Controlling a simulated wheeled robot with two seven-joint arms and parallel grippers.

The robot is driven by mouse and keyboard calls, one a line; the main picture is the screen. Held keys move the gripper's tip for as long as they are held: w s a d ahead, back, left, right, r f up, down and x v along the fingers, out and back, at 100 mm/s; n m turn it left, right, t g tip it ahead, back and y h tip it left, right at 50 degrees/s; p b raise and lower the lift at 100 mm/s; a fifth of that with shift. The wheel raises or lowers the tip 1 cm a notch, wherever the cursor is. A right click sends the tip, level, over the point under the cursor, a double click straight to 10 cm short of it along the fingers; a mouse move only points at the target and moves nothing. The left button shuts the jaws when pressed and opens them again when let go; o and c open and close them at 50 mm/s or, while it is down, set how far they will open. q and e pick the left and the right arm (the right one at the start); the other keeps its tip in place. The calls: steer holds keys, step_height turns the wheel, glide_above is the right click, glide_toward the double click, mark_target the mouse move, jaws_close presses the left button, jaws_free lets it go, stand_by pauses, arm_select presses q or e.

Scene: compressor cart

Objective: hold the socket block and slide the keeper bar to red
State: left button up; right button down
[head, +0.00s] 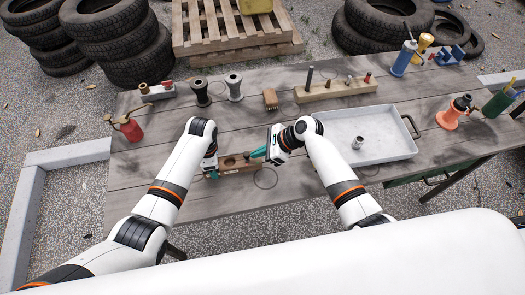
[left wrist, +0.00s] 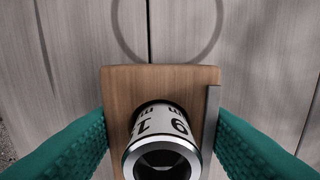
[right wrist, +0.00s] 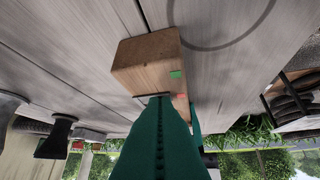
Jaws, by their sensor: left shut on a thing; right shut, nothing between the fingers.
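The wooden socket block (head: 237,164) lies near the table's front edge. My left gripper (head: 212,174) is shut on it; in the left wrist view its teal fingers press both sides of the block (left wrist: 125,78), and a silver numbered socket (left wrist: 160,130) stands in it. A thin grey strip (left wrist: 212,115) along the block's right edge may be the keeper bar. My right gripper (head: 257,154) is shut and empty at the block's right part. In the right wrist view its fingertips (right wrist: 163,103) cover part of the block (right wrist: 148,62), by a green mark (right wrist: 176,74) and a red mark (right wrist: 182,97).
A grey tray (head: 392,155) with a small metal socket (head: 357,143) stands to the right. A red can (head: 131,130) is at left. Bare planks surround the block.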

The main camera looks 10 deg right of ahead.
arm_select(q)
steer(key=shift+d, duration=0.25)
arm_select(e)
steer(key=d, duration=0.2)
steer(key=s+d, duration=0.1)
steer(key=shift+d, duration=0.35)
arm_select(q)
steer(key=shift+a, duration=0.1)
arm_select(e)
steer(key=v, duration=1)
steer(key=shift+d, duration=0.15)
arm_select(q)
steer(key=o, duration=1.2)
steer(key=shift+r, duration=0.1)
